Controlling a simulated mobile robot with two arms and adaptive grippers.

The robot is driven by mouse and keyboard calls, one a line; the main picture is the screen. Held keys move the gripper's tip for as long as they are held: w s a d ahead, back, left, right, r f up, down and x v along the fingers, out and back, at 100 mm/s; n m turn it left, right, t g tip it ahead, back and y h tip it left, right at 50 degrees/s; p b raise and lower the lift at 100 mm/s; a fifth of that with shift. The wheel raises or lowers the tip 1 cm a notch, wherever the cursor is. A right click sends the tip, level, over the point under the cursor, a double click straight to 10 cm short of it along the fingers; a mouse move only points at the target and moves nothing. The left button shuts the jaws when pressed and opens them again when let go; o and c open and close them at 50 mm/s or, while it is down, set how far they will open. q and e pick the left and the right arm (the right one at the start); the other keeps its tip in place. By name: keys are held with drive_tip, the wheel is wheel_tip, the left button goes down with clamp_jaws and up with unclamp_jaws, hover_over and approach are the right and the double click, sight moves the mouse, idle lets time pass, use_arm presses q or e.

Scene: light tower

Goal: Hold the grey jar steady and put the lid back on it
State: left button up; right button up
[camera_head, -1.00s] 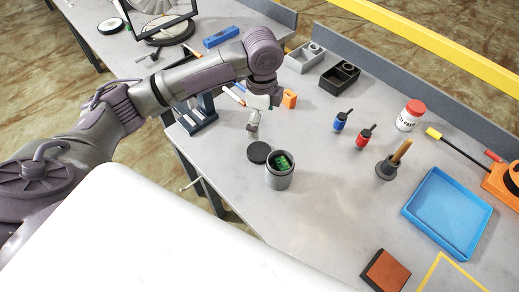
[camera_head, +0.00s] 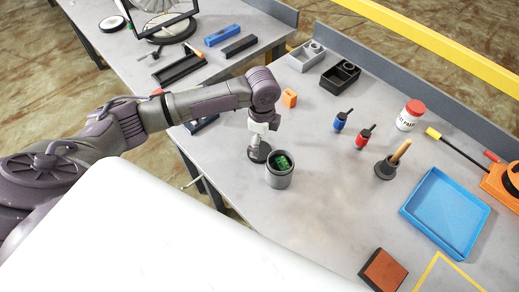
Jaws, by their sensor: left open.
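The grey jar (camera_head: 279,176) stands upright and uncovered on the grey bench, with something green inside. The dark round lid (camera_head: 261,153) lies beside the jar, just to its upper left. My left gripper (camera_head: 255,142) points down right over the lid, open; its fingers hide part of the lid, and I cannot tell whether they touch it. My right gripper is not in view.
An orange block (camera_head: 289,98) is behind the gripper. Blue (camera_head: 340,122) and red (camera_head: 364,138) bottles, a brush holder (camera_head: 386,168) and a blue tray (camera_head: 447,212) stand to the right. The bench in front of the jar is clear.

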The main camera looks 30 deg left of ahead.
sight(260, 148)
use_arm(q)
drive_tip(key=shift+a+f+p, duration=0.15)
drive_tip(key=shift+f+p, duration=0.15)
drive_tip(key=shift+f, duration=0.85)
drive_tip(key=shift+a+f+p, duration=0.15)
drive_tip(key=shift+f+p, duration=0.1)
drive_tip(key=shift+f, duration=0.9)
drive_tip(key=shift+s, duration=0.1)
drive_tip(key=c, duration=0.6)
